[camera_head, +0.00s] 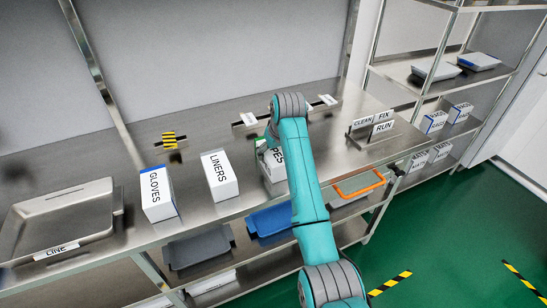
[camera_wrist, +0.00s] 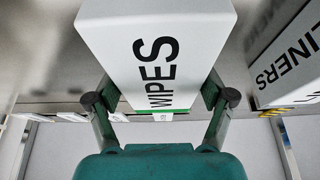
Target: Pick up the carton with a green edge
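The carton with a green edge (camera_wrist: 155,58) is white and lettered WIPES; its green strip shows along the edge nearest my gripper in the wrist view. In the head view the carton (camera_head: 272,170) stands on the steel counter, partly hidden by my arm. My gripper (camera_wrist: 160,100) has one finger on each side of the carton, with the pads very close to its sides. I cannot tell whether they press on it. The gripper itself is hidden behind my arm in the head view.
The LINERS carton (camera_head: 219,177) stands just left of the WIPES carton, and the GLOVES carton (camera_head: 157,194) farther left. A steel tray (camera_head: 30,210) lies at the counter's left end. Blue and grey bins sit below.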

